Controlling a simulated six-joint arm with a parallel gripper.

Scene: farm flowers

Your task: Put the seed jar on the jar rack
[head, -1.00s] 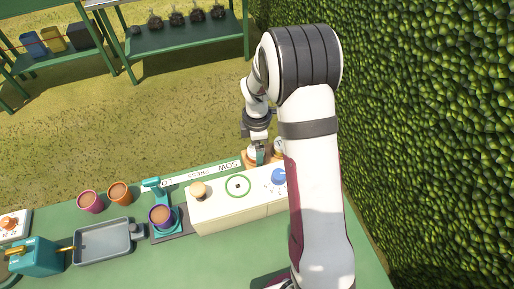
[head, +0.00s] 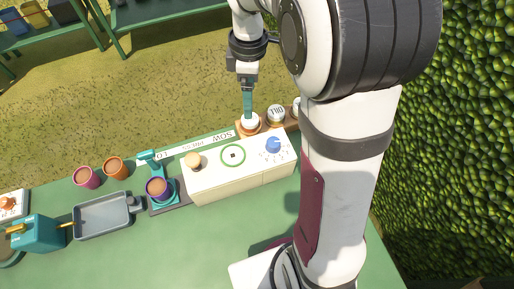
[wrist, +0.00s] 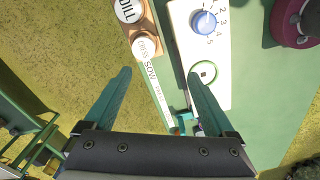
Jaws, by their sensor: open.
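A jar with a plain white lid (head: 250,122) stands upright at the left end of the wooden jar rack (head: 240,128), at the back edge of the table. Beside it stands a jar with DILL on its lid (head: 276,113). The wrist view shows the white-lidded jar (wrist: 143,46) and the DILL jar (wrist: 129,9) on the rack (wrist: 150,26). My gripper (head: 248,112) is over the white-lidded jar in the head view. In the wrist view my gripper (wrist: 160,75) has its fingers wide apart with nothing between them. Another jar (head: 297,106) is partly hidden by my arm.
A cream box with a blue knob (head: 273,145), a green ring and a wooden knob stands in front of the rack. A purple pot (head: 158,188), grey tray (head: 102,216) and teal watering can (head: 38,232) are to the left. A hedge (head: 460,150) rises at right.

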